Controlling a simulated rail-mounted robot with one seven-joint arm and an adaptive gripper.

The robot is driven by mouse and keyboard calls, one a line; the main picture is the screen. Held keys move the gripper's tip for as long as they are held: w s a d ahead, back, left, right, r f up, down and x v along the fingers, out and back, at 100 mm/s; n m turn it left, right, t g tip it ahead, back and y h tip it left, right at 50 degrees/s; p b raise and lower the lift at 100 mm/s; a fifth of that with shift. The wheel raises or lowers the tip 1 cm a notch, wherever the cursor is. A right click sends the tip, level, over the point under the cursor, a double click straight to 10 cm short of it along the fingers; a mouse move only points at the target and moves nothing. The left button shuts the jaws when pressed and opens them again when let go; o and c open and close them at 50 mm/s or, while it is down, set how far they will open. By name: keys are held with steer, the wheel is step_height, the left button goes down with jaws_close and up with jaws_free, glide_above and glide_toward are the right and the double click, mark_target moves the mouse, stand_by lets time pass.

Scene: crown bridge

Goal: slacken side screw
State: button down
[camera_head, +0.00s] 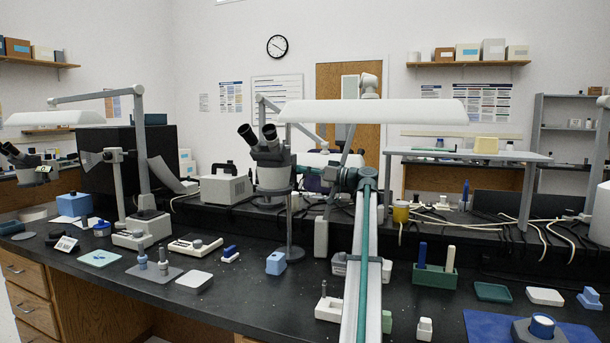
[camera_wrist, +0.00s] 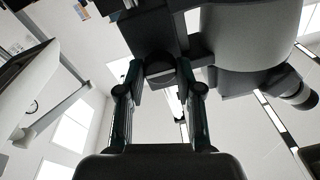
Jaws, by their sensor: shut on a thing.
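A stereo microscope (camera_head: 271,165) with two black eyepieces stands on a post near the middle of the bench. My gripper (camera_head: 304,171) reaches it from the right, at the height of its head. In the wrist view, the two dark green fingers of my gripper (camera_wrist: 160,90) are on either side of a round black knob (camera_wrist: 160,70), which seems to be the side screw, and are shut on it. The knob sits under a dark bracket beside a pale rounded housing (camera_wrist: 250,35). In the head view the screw is too small or hidden to make out.
A white lamp bar (camera_head: 375,112) hangs just above my gripper. A grey control box (camera_head: 226,188) stands left of the microscope. A green block holder (camera_head: 435,278) and a blue block (camera_head: 276,263) sit on the front bench. A raised shelf (camera_head: 470,154) is at the right.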

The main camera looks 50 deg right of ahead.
stand_by(0.4)
steer(key=c, duration=0.7)
jaws_free()
steer(key=shift+c, duration=0.2)
steer(key=v, duration=0.7)
steer(key=shift+s, duration=0.25)
steer(key=shift+d, duration=0.1)
